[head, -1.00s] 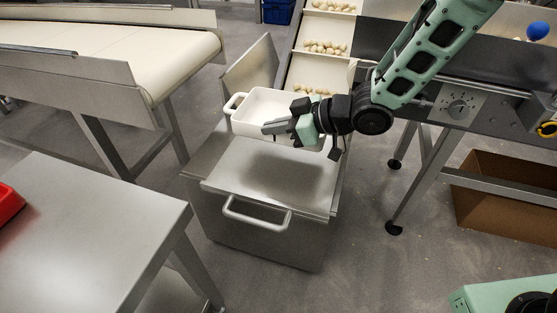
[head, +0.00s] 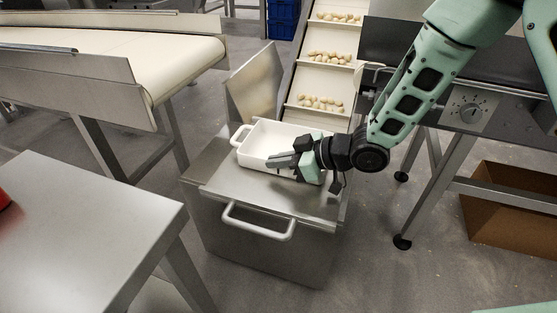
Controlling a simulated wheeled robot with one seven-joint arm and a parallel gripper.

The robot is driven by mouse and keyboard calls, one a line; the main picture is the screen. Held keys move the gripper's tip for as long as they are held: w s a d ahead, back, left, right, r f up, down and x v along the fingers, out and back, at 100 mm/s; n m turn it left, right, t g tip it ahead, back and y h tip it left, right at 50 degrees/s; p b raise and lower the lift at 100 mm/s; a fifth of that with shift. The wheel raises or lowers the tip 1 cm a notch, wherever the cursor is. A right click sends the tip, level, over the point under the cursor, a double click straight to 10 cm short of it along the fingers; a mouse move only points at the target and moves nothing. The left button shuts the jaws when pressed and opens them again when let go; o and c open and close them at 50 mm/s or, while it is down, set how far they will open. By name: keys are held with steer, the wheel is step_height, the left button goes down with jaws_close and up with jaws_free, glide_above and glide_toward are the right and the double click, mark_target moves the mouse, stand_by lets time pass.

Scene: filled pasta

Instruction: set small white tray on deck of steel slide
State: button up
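The small white tray (head: 262,136) is a shallow rectangular pan with a loop handle at its left end. It sits level over the deck of the steel slide (head: 232,178), near its back, and looks to be touching it or very nearly so. My gripper (head: 282,161) comes in from the right, with its fingers at the tray's near right side, and appears shut on the tray's wall. The fingers and wrist hide the tray's near right corner and right end. The inside of the tray that shows is empty.
An inclined cleated conveyor (head: 326,86) with pale pasta pieces ends just behind the tray. An upright steel plate (head: 255,85) stands at back left. A white bar handle (head: 258,224) is on the slide's front. A steel table (head: 85,225) is at left; the deck's front is bare.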

steer(key=o, duration=0.4)
steer(key=shift+c, duration=0.2)
steer(key=shift+r, duration=0.25)
steer(key=p+v, duration=0.5)
steer(key=v, duration=0.7)
steer(key=shift+f, duration=0.1)
steer(key=s+d+r+m+g+h, duration=0.1)
steer(key=s+r+h, duration=0.4)
steer(key=s, duration=0.6)
steer(key=s+d+r+m+g+h, duration=0.2)
steer(key=s+r+m+g+h, duration=0.1)
steer(key=s, duration=0.9)
steer(key=r+m+h, duration=0.1)
steer(key=m+h, duration=0.1)
steer(key=h, duration=0.1)
steer(key=shift+r+m, duration=0.3)
steer(key=shift+r, duration=0.05)
